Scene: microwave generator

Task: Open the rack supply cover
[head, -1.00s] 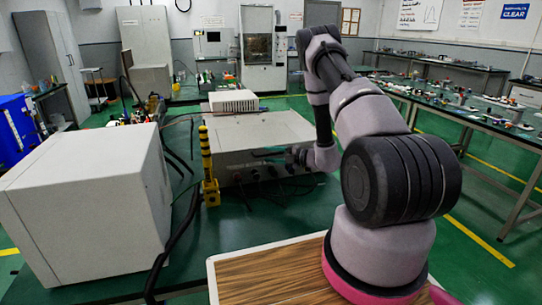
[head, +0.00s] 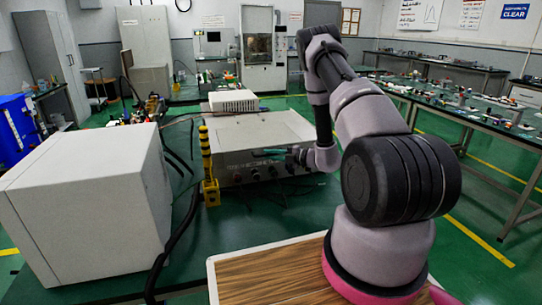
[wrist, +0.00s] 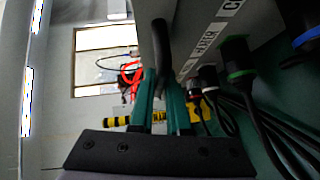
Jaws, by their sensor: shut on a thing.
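A low grey metal unit (head: 250,135) stands on the green surface ahead, with a row of connectors along its front. I take it to be the rack supply; its cover looks shut in the head view. My gripper (wrist: 160,100) has teal fingers closed around a black bar handle (wrist: 161,45) beside the unit's grey panel (wrist: 188,25). In the head view, my gripper (head: 290,160) is at the right part of the unit's front. The handle's mounts are partly hidden by the fingers and the view's edge.
Plugs with black cables (wrist: 235,60) sit close right of my fingers in the wrist view. A yellow-and-black striped post (head: 206,155) stands at the unit's left front corner. A large white cabinet (head: 90,200) is at the left, with cables beside it.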

